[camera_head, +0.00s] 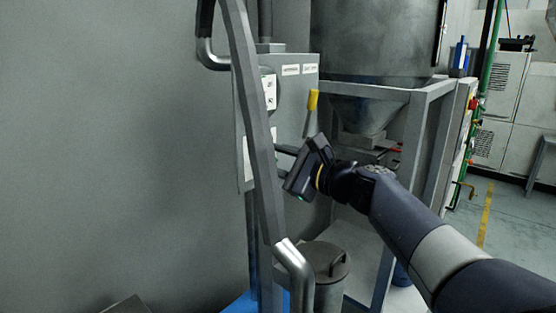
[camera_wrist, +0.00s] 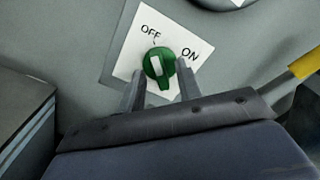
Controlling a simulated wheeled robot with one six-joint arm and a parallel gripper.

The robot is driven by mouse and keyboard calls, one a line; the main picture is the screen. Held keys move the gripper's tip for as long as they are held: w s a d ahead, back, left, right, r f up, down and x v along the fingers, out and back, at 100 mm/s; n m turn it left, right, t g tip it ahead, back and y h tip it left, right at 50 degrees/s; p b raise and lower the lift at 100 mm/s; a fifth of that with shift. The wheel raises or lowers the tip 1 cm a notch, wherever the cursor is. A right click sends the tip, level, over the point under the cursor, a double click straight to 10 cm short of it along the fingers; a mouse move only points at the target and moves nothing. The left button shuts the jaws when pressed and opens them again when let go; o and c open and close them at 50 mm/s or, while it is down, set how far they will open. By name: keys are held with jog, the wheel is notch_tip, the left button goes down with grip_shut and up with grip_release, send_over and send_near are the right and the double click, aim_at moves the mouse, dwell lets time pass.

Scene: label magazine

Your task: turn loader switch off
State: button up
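The loader switch (camera_wrist: 160,68) is a green rotary knob with a white mark, on a white plate (camera_wrist: 126,62) in the wrist view. OFF is printed above it and ON to its upper right. The white mark stands nearly upright, towards OFF rather than ON, though the exact setting is hard to tell. My gripper (camera_wrist: 160,80) is open, one finger on each side of the knob, with narrow gaps showing. In the head view my gripper (camera_head: 284,150) reaches to the front of the grey control box (camera_head: 288,105); the switch is hidden there.
A yellow-handled lever (camera_head: 312,101) sits on the box just above my gripper; its yellow part also shows in the wrist view (camera_wrist: 305,65). A slanted grey post (camera_head: 255,120) stands in front of the box. A metal hopper (camera_head: 365,100) in a grey frame is to the right.

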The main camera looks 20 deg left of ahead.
jog(key=shift+d, duration=0.1)
jog(key=v, duration=1)
jog(key=shift+d, duration=0.3)
jog(key=shift+s, duration=0.1)
jog(key=x, duration=1.1)
jog(key=shift+d+r+m+p, duration=0.1)
jog(key=shift+m+p, duration=0.2)
jog(key=shift+b, duration=0.3)
